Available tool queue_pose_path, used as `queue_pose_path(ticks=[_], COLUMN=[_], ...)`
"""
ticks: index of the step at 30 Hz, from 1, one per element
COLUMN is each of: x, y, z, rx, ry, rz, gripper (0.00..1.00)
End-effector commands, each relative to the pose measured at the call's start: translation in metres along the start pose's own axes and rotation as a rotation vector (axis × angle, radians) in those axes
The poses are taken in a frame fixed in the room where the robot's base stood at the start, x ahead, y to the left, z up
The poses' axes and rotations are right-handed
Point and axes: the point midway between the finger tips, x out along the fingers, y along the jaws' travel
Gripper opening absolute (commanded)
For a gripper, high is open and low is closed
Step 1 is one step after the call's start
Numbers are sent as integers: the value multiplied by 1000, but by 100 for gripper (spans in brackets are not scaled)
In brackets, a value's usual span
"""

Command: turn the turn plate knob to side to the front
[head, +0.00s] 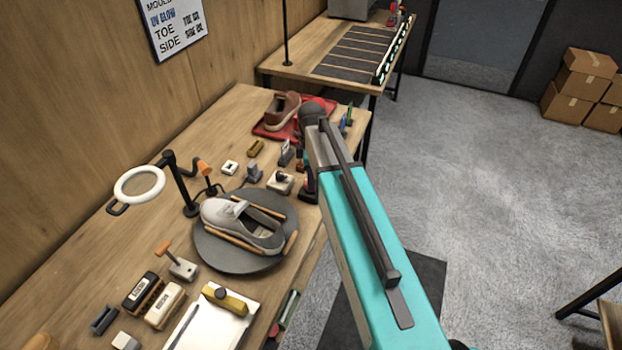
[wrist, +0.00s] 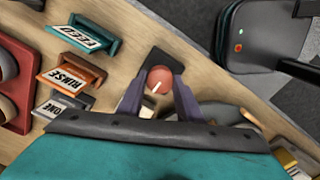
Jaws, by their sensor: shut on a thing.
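The turn plate knob (wrist: 160,76) is a round red cap with a short white mark, on a dark base. My gripper (wrist: 158,92) has one finger on each side of it and is shut on the knob. The white mark points down and slightly left in the wrist view. The turn plate (head: 212,252) is a dark round disc on the bench in the head view. A grey sneaker (head: 228,215) lies on it between wooden bars. In the head view my arm hides the knob.
Levers labelled FEED (wrist: 84,36) and RINSE (wrist: 72,73) stand left of the knob in the wrist view. A red tray (head: 262,130) with a brown shoe (head: 281,108) sits at the bench's far end. Brushes and small blocks crowd the bench.

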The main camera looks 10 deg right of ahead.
Motion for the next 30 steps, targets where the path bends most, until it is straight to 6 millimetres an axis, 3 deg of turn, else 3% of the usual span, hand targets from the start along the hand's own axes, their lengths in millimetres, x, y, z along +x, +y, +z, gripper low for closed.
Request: queue_pose_path(ticks=[11,30], x=[1,1], y=[0,0], z=[-1,-1], rx=[233,831], ry=[3,2], rz=[-1,-1], gripper=[10,10])
